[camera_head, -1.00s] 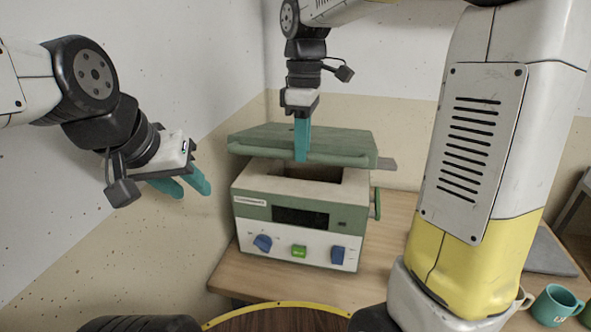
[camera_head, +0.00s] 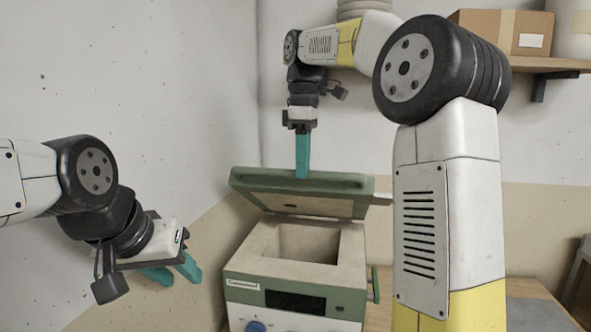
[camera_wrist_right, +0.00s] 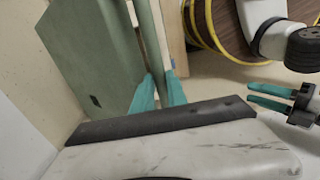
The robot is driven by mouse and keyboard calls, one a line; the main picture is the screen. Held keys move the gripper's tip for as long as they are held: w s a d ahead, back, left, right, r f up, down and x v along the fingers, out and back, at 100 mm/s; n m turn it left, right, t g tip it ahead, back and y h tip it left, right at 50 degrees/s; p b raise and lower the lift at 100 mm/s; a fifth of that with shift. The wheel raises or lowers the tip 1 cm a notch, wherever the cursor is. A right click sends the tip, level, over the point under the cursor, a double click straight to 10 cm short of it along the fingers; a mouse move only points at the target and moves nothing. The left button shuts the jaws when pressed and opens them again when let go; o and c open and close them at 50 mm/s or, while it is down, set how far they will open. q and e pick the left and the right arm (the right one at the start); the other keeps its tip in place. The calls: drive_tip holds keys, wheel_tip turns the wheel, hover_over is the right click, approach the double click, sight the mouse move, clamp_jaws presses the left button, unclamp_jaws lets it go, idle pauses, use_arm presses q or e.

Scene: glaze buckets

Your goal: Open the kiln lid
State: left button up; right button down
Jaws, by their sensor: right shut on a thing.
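The kiln (camera_head: 300,262) stands on the table with a pale rim around a square, empty-looking chamber. Its green lid (camera_head: 270,195) is tilted partly up, its pale underside facing the front. The lid's front bar handle (camera_head: 335,181) runs along the raised edge. My right gripper (camera_head: 302,176) comes down from above and is shut on the bar handle. In the right wrist view the handle (camera_wrist_right: 148,40) passes between the teal fingers (camera_wrist_right: 160,92), beside the green lid top (camera_wrist_right: 92,60). My left gripper (camera_head: 172,275) is open and empty in the air left of the kiln.
My right arm stands large to the right of the kiln. A wall shelf (camera_head: 560,64) with a cardboard box (camera_head: 500,28) is at the upper right. Walls close in behind and to the left. A grey slab (camera_head: 540,300) lies on the table at right.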

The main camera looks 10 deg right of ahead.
drive_tip(key=shift+w+d+f, duration=0.25)
drive_tip(key=shift+w+d, duration=0.05)
drive_tip(key=shift+w, duration=0.05)
drive_tip(key=c, duration=1.7)
unclamp_jaws()
drive_tip(key=o, duration=0.4)
drive_tip(key=shift+w+f, duration=0.1)
drive_tip(key=shift+w, duration=0.1)
drive_tip(key=shift+s, duration=0.1)
drive_tip(key=shift+w+r, duration=0.2)
drive_tip(key=shift+r, duration=3.75)
